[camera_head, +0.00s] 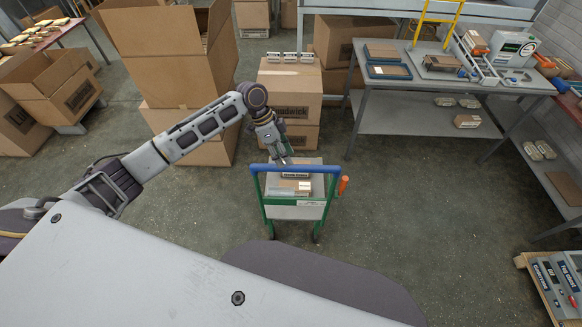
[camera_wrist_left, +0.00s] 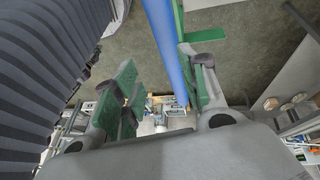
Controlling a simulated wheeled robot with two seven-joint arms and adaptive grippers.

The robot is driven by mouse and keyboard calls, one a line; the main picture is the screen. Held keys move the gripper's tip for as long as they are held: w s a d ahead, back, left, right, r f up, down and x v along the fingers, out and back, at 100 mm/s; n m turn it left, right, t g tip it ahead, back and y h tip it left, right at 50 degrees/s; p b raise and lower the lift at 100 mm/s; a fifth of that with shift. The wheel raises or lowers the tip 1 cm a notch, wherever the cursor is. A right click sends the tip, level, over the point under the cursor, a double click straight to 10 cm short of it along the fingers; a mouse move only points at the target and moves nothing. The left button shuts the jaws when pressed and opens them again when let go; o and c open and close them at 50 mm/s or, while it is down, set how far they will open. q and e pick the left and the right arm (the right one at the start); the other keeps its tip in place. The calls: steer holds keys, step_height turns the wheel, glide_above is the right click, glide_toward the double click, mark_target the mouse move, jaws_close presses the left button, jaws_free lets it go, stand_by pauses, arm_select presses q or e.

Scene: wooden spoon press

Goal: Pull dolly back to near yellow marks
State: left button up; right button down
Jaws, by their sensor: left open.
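The dolly (camera_head: 297,212) stands on the floor in the middle of the head view. It has a green frame, a grey deck and a blue handle bar (camera_head: 318,169) across its near side. Small boxes lie on its deck. My left gripper (camera_head: 284,156) is at the handle bar, left of its middle. In the left wrist view, my left gripper (camera_wrist_left: 160,88) is open, with green finger pads apart and the blue bar (camera_wrist_left: 165,45) running between them, nearer the right finger. Whether a pad touches the bar I cannot tell. My right gripper and any yellow floor marks are not in view.
Large open cardboard boxes (camera_head: 165,62) and a closed carton (camera_head: 290,82) stand behind the dolly. A grey workbench (camera_head: 400,96) with a lower shelf is at right. A pallet edge (camera_head: 540,290) shows lower right. The floor (camera_head: 420,215) right of the dolly is clear.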

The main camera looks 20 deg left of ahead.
mark_target(291, 168)
arm_select(q)
steer(key=x, duration=0.6)
steer(key=shift+s+p, duration=0.15)
steer(key=shift+p, duration=0.15)
steer(key=shift+d+f, duration=0.15)
steer(key=shift+f, duration=0.2)
jaws_close()
